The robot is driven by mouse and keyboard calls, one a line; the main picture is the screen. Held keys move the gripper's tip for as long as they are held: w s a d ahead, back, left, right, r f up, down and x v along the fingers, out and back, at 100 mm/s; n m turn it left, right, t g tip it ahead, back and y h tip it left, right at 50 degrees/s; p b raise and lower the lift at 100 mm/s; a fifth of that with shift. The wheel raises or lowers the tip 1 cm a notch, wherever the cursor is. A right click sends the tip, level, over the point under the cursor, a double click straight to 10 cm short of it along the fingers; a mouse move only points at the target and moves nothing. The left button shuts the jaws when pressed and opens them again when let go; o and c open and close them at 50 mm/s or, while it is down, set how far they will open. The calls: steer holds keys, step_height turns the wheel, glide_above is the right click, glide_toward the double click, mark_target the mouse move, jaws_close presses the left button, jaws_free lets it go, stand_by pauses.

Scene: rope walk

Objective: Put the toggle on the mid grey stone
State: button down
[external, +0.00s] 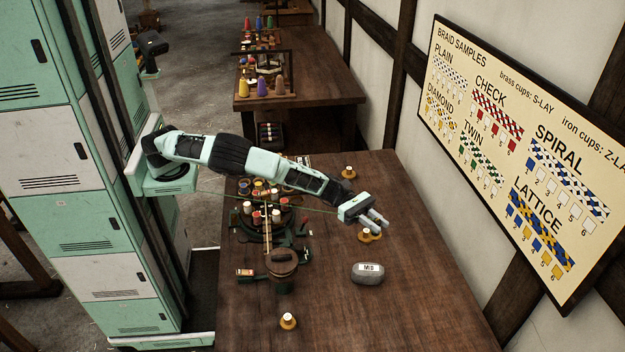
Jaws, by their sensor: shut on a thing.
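The mid grey stone (368,276) lies on the wooden table, with a white label reading MID on its top. My gripper (382,222) is above the table, behind the stone and apart from it. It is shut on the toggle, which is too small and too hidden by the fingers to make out. A thin green cord (318,210) runs from the left to my gripper.
A braiding stand with several spools (262,215) stands left of the stone. A brass cup with a white top (369,235) sits below my gripper, another (288,321) at the front, another (348,172) behind. The table's right front (435,290) is clear.

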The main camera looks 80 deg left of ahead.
steer(key=p, duration=0.3)
glide_above(368, 267)
step_height(368, 267, down, 14)
steer(key=shift+f, duration=0.15)
steer(key=shift+b, duration=0.3)
steer(key=c, duration=1.3)
jaws_free()
steer(key=shift+w+f, duration=0.1)
steer(key=shift+o, duration=0.2)
